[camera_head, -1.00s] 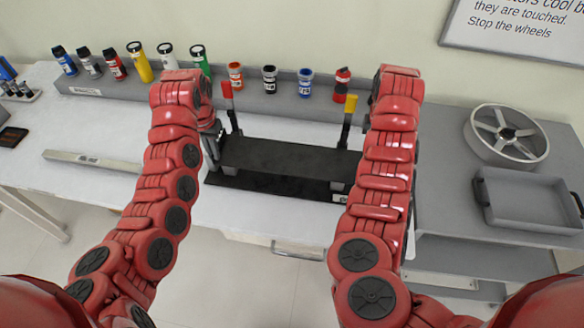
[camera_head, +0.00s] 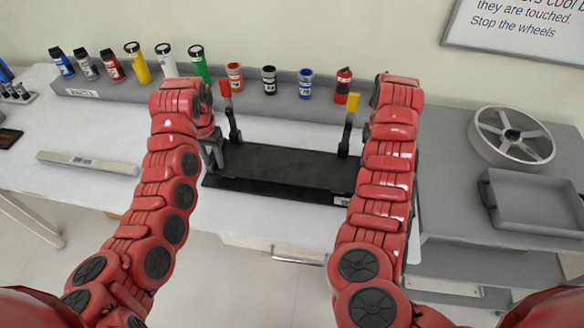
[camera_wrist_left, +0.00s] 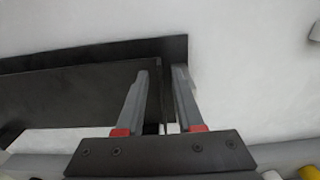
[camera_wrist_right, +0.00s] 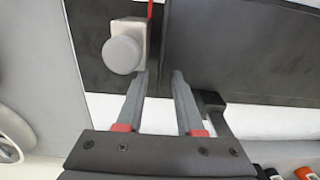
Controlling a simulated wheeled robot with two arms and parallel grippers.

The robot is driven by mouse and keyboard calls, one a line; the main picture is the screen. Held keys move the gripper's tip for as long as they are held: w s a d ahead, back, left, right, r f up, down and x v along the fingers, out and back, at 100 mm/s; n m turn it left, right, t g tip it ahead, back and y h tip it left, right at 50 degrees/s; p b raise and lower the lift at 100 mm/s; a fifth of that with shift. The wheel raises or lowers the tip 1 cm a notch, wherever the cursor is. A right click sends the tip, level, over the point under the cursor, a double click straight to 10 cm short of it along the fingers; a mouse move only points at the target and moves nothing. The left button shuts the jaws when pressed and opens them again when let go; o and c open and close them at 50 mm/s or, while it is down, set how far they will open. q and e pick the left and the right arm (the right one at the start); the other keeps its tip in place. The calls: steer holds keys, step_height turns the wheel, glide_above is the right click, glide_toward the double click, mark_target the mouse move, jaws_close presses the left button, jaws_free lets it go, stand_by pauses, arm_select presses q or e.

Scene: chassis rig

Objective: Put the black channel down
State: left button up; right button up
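The black channel (camera_head: 285,165) lies level and low over a wider dark base plate (camera_head: 262,190) on the white table. I see no clear gap under its front edge in the head view. My left gripper (camera_wrist_left: 160,75) is at one end of the channel, its fingers straddling the end edge with space visible between. In the head view it (camera_head: 214,152) is at the channel's left end. My right gripper (camera_wrist_right: 160,77) straddles the other end edge, its fingers also apart. My right arm hides it in the head view.
A red-topped clamp post (camera_head: 230,115) and a yellow-topped one (camera_head: 349,125) stand behind the channel's ends. Several bottles line the grey rack (camera_head: 110,93) at the back. A metal bar (camera_head: 88,163) lies left. A wheel (camera_head: 512,135) and grey tray (camera_head: 535,205) are right.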

arm_select(q)
step_height(320, 180, up, 12)
steer(key=shift+f, duration=0.2)
arm_select(e)
step_height(320, 180, up, 12)
stand_by(0.7)
stand_by(0.5)
